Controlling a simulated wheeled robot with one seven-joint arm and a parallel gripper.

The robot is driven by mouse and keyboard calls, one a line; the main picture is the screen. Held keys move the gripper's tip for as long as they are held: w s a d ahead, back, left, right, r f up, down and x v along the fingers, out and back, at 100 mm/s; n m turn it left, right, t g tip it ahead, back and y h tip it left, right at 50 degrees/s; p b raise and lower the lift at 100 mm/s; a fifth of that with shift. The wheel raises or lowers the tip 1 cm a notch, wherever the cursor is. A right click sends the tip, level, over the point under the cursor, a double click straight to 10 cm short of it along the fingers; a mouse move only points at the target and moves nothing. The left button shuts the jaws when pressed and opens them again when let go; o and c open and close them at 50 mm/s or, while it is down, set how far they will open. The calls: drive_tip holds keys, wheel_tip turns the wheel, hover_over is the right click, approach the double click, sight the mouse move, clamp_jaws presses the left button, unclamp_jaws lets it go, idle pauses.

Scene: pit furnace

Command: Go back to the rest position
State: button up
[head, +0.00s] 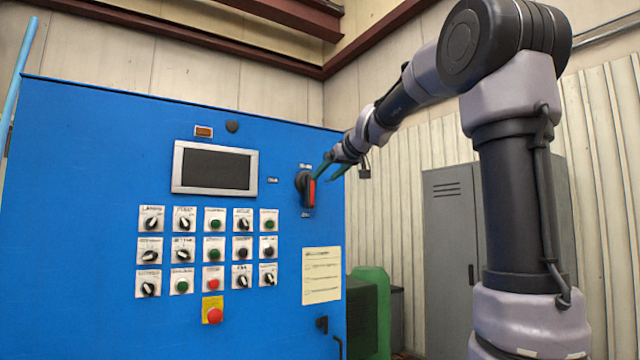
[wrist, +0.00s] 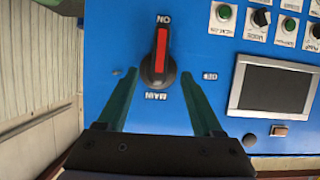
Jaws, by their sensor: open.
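My gripper (head: 335,170) is at the right part of the blue control panel (head: 80,200), close to the red and black main switch (head: 307,188). In the wrist view my gripper (wrist: 162,100) is open, with one green finger on each side of the main switch (wrist: 160,60) and a gap to it on both sides. The switch handle lies along the line between its ON and MAIN labels. I cannot tell how far the fingertips are from the panel face. My arm reaches in from the right in the head view.
The panel carries a screen (head: 215,168), several knobs and buttons, a red emergency button (head: 214,315) on a yellow plate and a paper sheet (head: 321,275). A grey cabinet (head: 450,250) and a green object (head: 372,300) stand at the right, behind my arm.

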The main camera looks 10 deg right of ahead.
drive_tip(key=shift+s+d+r, duration=0.25)
drive_tip(key=shift+s, duration=0.35)
drive_tip(key=s+f+m+g+h, duration=0.1)
drive_tip(key=s+f+m, duration=0.3)
drive_tip(key=s+f, duration=0.8)
drive_tip(key=s+f+m+g+h, duration=0.1)
drive_tip(key=s+f+m+g, duration=0.3)
drive_tip(key=s+f, duration=0.9)
drive_tip(key=s, duration=0.6)
drive_tip(key=shift+s+a+f+g, duration=0.2)
drive_tip(key=shift+a+f+g, duration=0.1)
